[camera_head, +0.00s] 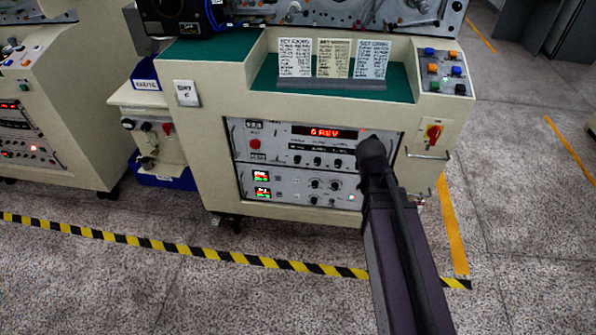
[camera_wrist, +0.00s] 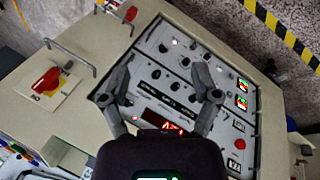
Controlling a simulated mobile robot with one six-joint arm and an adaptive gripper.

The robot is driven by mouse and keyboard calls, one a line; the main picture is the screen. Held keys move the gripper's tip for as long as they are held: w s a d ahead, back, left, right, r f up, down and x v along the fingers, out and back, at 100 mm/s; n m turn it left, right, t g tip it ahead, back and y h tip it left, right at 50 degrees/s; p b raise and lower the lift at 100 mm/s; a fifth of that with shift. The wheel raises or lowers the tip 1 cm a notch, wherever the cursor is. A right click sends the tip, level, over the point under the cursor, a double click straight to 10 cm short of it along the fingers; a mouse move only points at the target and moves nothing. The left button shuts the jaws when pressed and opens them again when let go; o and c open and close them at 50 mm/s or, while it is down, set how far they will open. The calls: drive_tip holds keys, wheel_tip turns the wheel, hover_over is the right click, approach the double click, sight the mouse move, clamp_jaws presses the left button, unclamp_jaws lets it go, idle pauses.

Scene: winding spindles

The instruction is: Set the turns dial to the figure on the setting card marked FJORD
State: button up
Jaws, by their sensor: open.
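Three setting cards stand in a row on the machine's green ledge: a left card (camera_head: 295,58), a yellowish middle card (camera_head: 333,58) and a right card (camera_head: 371,60). Their print is too small to tell which is FJORD. Below is the control panel (camera_head: 243,150) with a red display (camera_head: 324,133) reading what looks like 6 REV and a row of small black knobs (camera_head: 317,161). I cannot tell which control is the turns dial; my arm covers the panel's right end. My gripper (camera_wrist: 162,80) is open and empty, its fingers spread over the panel (camera_wrist: 148,87).
A red rotary switch on a yellow plate (camera_head: 432,133) and a metal handle (camera_head: 428,156) sit right of the panel. A button box (camera_head: 444,73) is above. A striped floor line (camera_head: 180,250) runs in front. Another machine (camera_head: 75,140) stands left. The floor in front is clear.

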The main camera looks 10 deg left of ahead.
drive_tip(key=w+a+f+n+t+h+b, duration=0.1)
drive_tip(key=w+f+n+t+b, duration=0.1)
drive_tip(key=w+f+n+b, duration=0.3)
drive_tip(key=w+a+f+n+t+h+b, duration=0.1)
drive_tip(key=w+a+f+t+b, duration=0.2)
drive_tip(key=b, duration=0.4)
drive_tip(key=n+t+y+b, duration=0.5)
drive_tip(key=n+t+b, duration=0.5)
drive_tip(key=n+b, duration=1.6)
approach(297, 162)
drive_tip(key=s+m+b, duration=0.3)
drive_tip(key=shift+s+a+r, duration=0.1)
drive_tip(key=shift+s+a, duration=0.05)
drive_tip(key=shift+a, duration=0.05)
drive_tip(key=w, duration=1.3)
drive_tip(key=shift+w+d, duration=0.3)
drive_tip(key=shift+w, duration=0.1)
